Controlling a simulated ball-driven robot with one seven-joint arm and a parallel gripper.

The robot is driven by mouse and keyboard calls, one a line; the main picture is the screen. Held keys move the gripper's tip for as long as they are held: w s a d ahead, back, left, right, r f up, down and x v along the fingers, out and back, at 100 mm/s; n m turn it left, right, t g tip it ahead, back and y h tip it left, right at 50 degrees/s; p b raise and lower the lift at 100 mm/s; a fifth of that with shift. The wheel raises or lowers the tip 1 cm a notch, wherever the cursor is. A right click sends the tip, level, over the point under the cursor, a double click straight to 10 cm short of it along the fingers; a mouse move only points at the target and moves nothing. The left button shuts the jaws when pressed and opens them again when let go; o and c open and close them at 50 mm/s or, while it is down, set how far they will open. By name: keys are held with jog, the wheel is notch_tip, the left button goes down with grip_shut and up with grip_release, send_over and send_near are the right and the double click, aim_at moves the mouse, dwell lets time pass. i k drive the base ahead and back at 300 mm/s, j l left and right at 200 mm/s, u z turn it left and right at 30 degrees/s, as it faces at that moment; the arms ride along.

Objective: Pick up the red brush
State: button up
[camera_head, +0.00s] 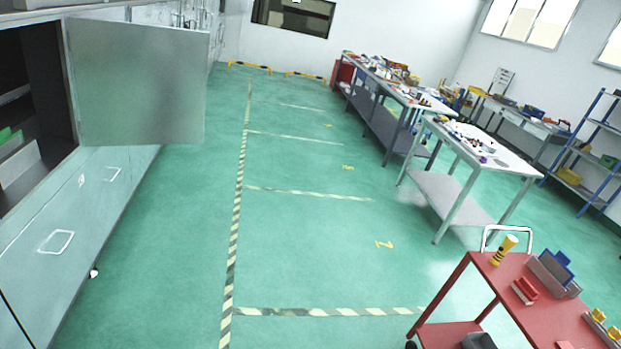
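A small red item with a pale lower edge (524,291) lies on top of the red cart (510,272) at the lower right. It may be the red brush, but it is too small to be sure. It lies between a yellow and black cylinder and a grey holder. My gripper is not in view, so I cannot see whether it holds anything.
The yellow and black cylinder (504,249) and the grey holder with blue parts (555,273) stand on the cart. Cluttered workbenches (483,150) line the right side. A cabinet door (140,85) stands open at left. The green floor (310,250) between is clear.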

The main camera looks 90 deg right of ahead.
aim_at(528, 293)
jog(key=z, duration=4)
